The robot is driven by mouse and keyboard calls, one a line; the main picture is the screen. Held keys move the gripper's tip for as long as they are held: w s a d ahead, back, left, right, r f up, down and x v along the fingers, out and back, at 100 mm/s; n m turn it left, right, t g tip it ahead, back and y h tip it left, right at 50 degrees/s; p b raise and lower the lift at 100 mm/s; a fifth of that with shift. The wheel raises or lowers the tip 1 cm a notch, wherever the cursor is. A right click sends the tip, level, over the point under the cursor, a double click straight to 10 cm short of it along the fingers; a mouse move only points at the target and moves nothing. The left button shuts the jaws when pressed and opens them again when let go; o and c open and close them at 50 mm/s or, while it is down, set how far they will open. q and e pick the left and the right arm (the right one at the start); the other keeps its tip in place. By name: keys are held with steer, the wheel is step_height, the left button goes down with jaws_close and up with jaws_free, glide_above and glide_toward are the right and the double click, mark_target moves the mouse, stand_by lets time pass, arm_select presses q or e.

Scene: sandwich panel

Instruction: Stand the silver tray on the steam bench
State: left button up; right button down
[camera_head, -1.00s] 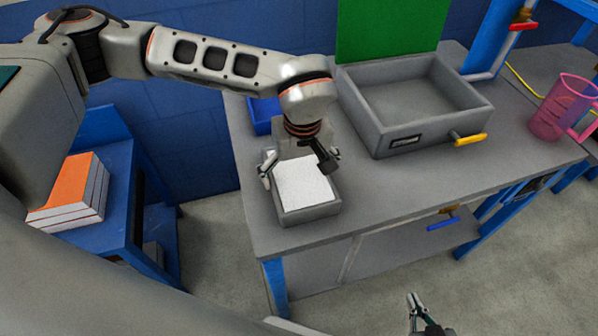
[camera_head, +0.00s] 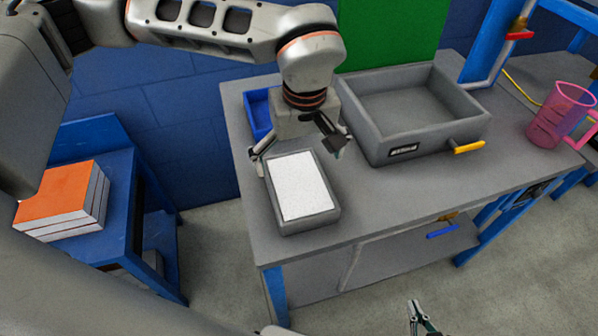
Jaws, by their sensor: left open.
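The silver tray (camera_head: 309,221) is a small grey rectangular box with a white top face. It rests flat on the steam bench (camera_head: 390,211), a grey-topped bench with blue legs, near its left front corner. My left gripper (camera_head: 298,152) is open just above and beyond the tray's far end, its fingers spread to either side. Nothing is held in it, and it looks clear of the tray. My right gripper (camera_head: 421,318) shows only as a small part at the bottom edge; its jaw state is unclear.
A large grey basin (camera_head: 378,140) with a yellow-handled tap (camera_head: 468,147) stands right of the tray. A blue bin (camera_head: 259,113) is behind my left gripper. A pink jug (camera_head: 560,117) stands at the right. Orange-topped books (camera_head: 62,195) lie on a blue stand. The bench's front strip is clear.

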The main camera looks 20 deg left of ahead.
arm_select(q)
steer(key=shift+s+d+r, duration=0.1)
steer(key=shift+r, duration=0.8)
steer(key=shift+s+d+r, duration=0.1)
steer(key=shift+r, duration=0.75)
